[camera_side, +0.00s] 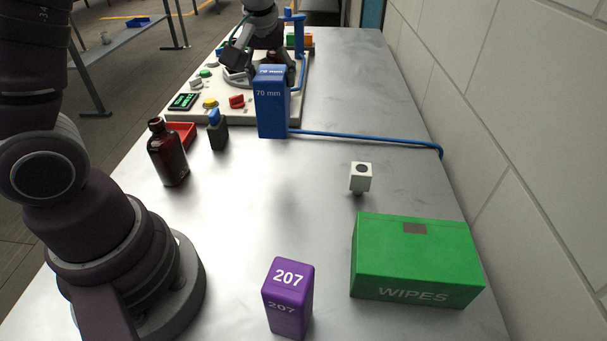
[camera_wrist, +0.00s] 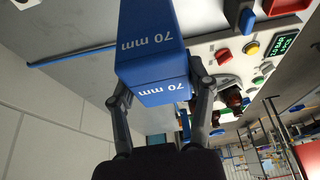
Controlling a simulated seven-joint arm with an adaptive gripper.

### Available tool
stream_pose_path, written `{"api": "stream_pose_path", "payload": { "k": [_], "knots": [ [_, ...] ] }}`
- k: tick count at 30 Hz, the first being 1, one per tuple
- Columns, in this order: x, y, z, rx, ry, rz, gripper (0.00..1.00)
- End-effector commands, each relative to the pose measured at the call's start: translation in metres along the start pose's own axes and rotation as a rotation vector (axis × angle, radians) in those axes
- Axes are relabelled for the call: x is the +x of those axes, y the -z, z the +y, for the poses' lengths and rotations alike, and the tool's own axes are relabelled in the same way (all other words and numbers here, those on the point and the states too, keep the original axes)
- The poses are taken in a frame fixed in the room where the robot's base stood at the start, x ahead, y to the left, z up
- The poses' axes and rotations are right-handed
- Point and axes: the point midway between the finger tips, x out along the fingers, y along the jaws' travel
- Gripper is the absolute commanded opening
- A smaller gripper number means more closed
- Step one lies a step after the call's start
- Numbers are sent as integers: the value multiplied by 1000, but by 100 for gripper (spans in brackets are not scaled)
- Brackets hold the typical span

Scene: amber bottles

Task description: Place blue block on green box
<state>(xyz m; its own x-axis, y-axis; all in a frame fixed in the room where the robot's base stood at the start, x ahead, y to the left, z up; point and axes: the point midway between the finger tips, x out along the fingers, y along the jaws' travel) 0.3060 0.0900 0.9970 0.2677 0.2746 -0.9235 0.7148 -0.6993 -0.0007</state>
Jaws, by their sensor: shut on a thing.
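The blue block (camera_side: 271,108), marked "70 mm", is upright at the top middle of the side view, in front of the control panel. My gripper (camera_wrist: 160,88) is shut on it, with one finger on each side in the wrist view, where the block (camera_wrist: 150,45) fills the upper middle. In the side view the block partly hides my gripper. I cannot tell whether the block's base touches the table. The green box (camera_side: 418,258), marked "WIPES", lies at the lower right of the side view, well apart from the block. Its top bears only a small brown patch.
A purple block (camera_side: 288,298) stands left of the green box, and a small white cube (camera_side: 360,177) behind it. A blue rod (camera_side: 370,138) runs across the table. The table's middle is clear.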

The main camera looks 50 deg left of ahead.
Motion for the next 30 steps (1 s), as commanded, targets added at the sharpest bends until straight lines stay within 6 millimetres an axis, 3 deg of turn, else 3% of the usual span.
{"api": "stream_pose_path", "payload": {
  "k": [4, 8, 11, 15, 18, 21, 25, 30],
  "knots": [
    [-16, -4, 30, 122, -54, 2, 13],
    [-33, -22, 78, 339, -144, 2, 13],
    [-53, -44, 117, 547, -230, 2, 13],
    [-91, -89, 169, 891, -374, 3, 13],
    [-118, -124, 194, 1127, -471, 3, 13],
    [-140, -151, 207, 1307, -545, 2, 13],
    [-155, -171, 214, 1437, -597, 1, 13],
    [-134, -186, 214, 1469, -606, -5, 13]
  ]
}}
